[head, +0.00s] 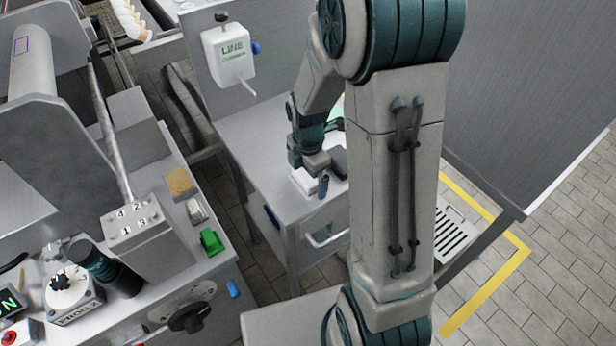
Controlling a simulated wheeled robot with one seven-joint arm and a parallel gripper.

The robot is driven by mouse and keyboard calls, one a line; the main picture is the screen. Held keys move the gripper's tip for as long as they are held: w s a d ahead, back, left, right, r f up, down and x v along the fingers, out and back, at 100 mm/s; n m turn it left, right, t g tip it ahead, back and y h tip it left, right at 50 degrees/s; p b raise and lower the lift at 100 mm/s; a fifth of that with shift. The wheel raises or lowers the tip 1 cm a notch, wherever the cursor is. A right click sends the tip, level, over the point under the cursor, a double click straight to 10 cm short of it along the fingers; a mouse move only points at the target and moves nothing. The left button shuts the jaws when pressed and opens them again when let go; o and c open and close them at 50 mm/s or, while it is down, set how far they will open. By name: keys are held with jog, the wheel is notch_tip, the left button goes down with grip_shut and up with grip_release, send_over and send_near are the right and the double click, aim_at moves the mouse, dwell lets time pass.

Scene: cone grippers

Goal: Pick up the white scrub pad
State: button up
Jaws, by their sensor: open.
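The white scrub pad (304,182) appears as a small white block on the grey metal table, right at my gripper. My gripper (311,180) is open and points down over the pad. One dark finger shows at the pad's right side. Whether the fingers touch the pad cannot be told, and part of the pad is hidden by the gripper.
A dark block (340,161) lies just right of the gripper on the metal table (262,150). A white dispenser (230,55) hangs behind. At left, a machine top holds a tan block (181,183), a whitish item (197,211) and a green block (211,241).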

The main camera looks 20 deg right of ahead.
jog(key=c, duration=1)
jog(key=shift+r, duration=0.1)
jog(key=shift+c, duration=0.2)
